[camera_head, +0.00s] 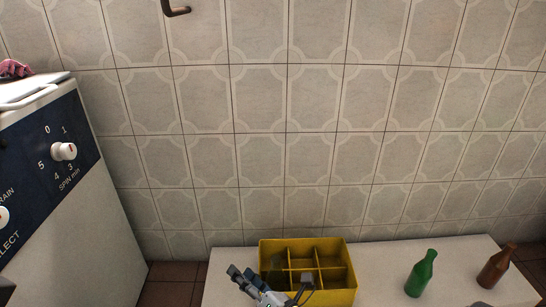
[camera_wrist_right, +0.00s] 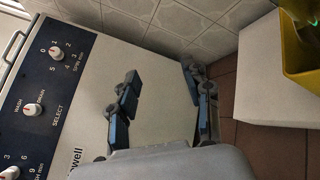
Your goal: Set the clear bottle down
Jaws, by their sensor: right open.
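A yellow divided crate (camera_head: 350,272) stands on the white bench; its corner shows at the top right of the right wrist view (camera_wrist_right: 300,65). A dim see-through shape, perhaps the clear bottle (camera_head: 277,268), shows in the crate's left part; its outline is hard to make out. My right gripper (camera_head: 272,283) is at the crate's front left in the head view, partly covering it. In the right wrist view its fingers (camera_wrist_right: 163,105) are spread with nothing between them. My left gripper is in neither view.
A green bottle (camera_head: 421,274) and a brown bottle (camera_head: 496,266) stand upright on the bench (camera_head: 385,260), right of the crate. A white washing machine (camera_head: 85,215) with a blue panel is at the left. Bare bench lies between crate and green bottle. A tiled wall rises behind.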

